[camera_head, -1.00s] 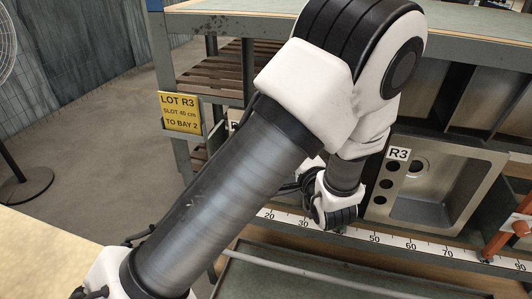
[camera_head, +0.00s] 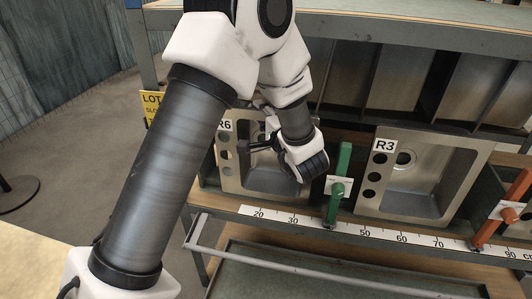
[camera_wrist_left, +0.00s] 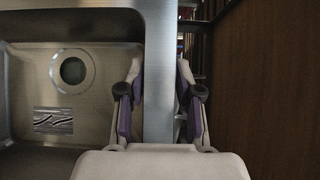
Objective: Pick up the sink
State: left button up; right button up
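The R3 sink (camera_head: 420,190), a steel basin with a row of dark holes and a round drain, stands tilted up in the rack at the right. The R6 sink (camera_head: 262,180) stands left of it, partly hidden by my left arm. My left gripper (camera_head: 262,146) is in front of the R6 sink. In the left wrist view, the fingers of my left gripper (camera_wrist_left: 160,95) are apart, one on each side of a steel sink rim (camera_wrist_left: 160,60). I cannot tell whether they touch it. A basin with a drain (camera_wrist_left: 73,70) lies left of the rim. My right gripper is out of view.
A green clamp (camera_head: 338,187) stands between the two sinks, and an orange clamp (camera_head: 504,208) right of R3. A centimetre scale (camera_head: 375,231) runs along the shelf's front edge. A yellow lot sign (camera_head: 151,105) is partly hidden.

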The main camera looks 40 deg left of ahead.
pick_arm(q)
grip_shut()
jog(key=shift+a, duration=0.1)
jog(key=shift+r, duration=0.1)
